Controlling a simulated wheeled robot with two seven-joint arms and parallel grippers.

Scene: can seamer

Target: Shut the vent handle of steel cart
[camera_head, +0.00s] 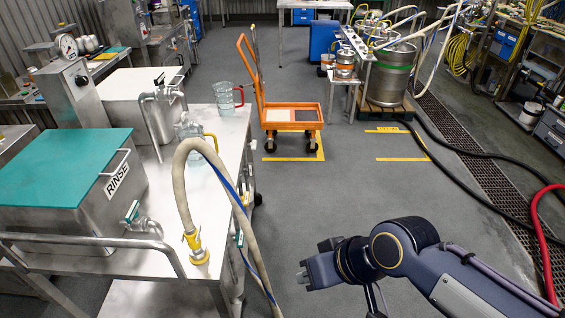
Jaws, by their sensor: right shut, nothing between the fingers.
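My left gripper is not in view.
A beige hose (180,183) with a yellow clamp arches over the cart's right edge, a blue line beside it. A teal-lidded RINSE bin (65,166) and a measuring jug (226,96) stand on the cart. An orange trolley (291,116) stands behind. The grey floor between is clear.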

